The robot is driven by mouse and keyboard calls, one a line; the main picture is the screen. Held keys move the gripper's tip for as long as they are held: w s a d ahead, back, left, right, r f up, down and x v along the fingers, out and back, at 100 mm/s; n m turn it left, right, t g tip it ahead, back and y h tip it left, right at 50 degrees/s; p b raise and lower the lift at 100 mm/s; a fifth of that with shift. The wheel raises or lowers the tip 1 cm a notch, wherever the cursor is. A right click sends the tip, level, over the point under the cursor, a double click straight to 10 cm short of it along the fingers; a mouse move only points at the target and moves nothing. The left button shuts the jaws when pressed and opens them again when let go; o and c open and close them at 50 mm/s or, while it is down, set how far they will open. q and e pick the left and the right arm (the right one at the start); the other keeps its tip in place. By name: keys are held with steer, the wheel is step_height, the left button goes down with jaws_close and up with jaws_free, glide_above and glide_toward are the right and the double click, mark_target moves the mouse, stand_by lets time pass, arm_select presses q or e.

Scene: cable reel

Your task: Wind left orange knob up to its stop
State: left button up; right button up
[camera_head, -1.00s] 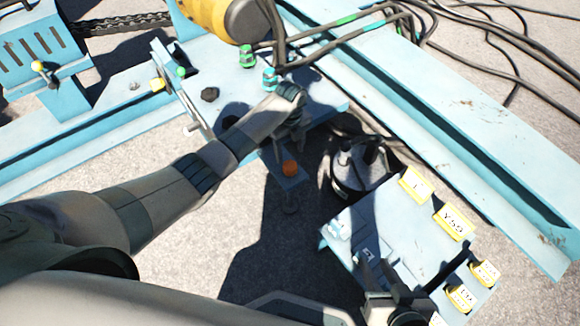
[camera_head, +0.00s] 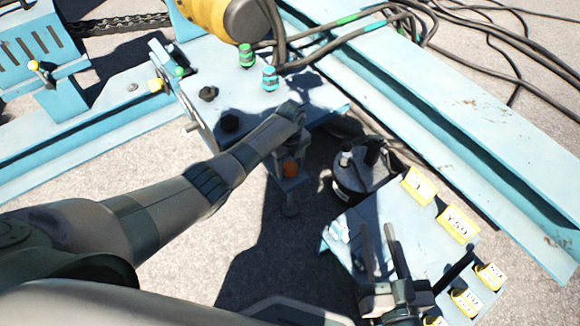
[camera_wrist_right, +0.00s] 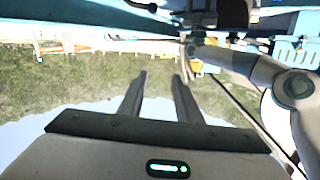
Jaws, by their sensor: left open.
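The orange knob (camera_head: 290,167) sits on a small blue bracket in the middle of the head view, just below the end of my left arm. My left gripper (camera_head: 292,157) is over the knob and hides part of it. Its fingers are open. I cannot tell whether they touch the knob. My right gripper (camera_head: 378,240) is raised over the blue panel at lower right, its two fingers apart and empty. It also shows in the right wrist view (camera_wrist_right: 160,78), with nothing between the fingers.
A blue panel (camera_head: 345,215) with yellow labels (camera_head: 418,186) stands at lower right. A dark round fitting (camera_head: 360,172) is right of the knob. A blue plate (camera_head: 222,75) with green and teal fittings lies behind, with black cables (camera_head: 400,22) and a long blue beam (camera_head: 460,110).

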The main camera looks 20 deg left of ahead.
arm_select(q)
steer(key=shift+c, duration=0.4)
steer(key=c, duration=0.9)
